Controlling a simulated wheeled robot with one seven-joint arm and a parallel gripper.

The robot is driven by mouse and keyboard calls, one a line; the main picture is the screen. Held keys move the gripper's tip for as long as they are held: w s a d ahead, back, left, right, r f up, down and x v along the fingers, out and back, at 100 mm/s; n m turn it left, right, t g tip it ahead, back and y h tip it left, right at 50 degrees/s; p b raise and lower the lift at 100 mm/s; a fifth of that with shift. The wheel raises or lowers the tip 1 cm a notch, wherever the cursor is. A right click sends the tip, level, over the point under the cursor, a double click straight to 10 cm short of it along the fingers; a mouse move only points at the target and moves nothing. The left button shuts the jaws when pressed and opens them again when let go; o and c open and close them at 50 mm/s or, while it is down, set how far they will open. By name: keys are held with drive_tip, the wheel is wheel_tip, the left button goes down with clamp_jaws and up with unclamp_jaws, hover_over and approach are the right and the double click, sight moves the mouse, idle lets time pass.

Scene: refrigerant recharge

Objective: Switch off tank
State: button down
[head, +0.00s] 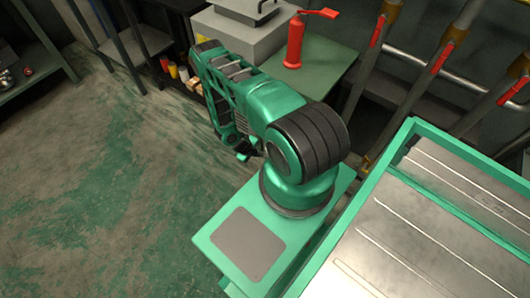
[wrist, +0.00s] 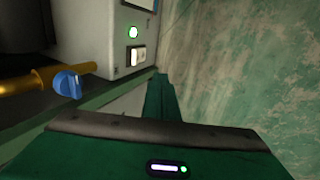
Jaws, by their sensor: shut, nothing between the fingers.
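In the wrist view a pale grey box (wrist: 117,20) has a round green-lit button (wrist: 133,32) and a white rocker switch (wrist: 138,56) below it on its face. A blue valve knob (wrist: 68,84) sits on the end of a yellow pipe (wrist: 25,84) at the left. My gripper (wrist: 160,84) is shut and empty, its dark green fingers pointing up the picture, just below and right of the switch and apart from the knob. In the head view my arm hides most of the gripper. I cannot tell which part is the tank.
In the head view a red extinguisher-like cylinder (head: 294,42) stands on a green tabletop (head: 318,68) beside a grey box (head: 240,35). A metal-topped, green-framed bench (head: 420,235) fills the right. Pipes with red handles (head: 441,58) stand behind it. Open floor (head: 90,190) lies left.

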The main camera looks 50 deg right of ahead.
drive_tip(key=d+f, duration=0.8)
drive_tip(key=shift+w+f, duration=0.25)
drive_tip(key=shift+w, duration=0.1)
idle(0.3)
drive_tip(key=shift+d, duration=0.1)
drive_tip(key=shift+d+r, duration=0.15)
drive_tip(key=shift+d, duration=0.3)
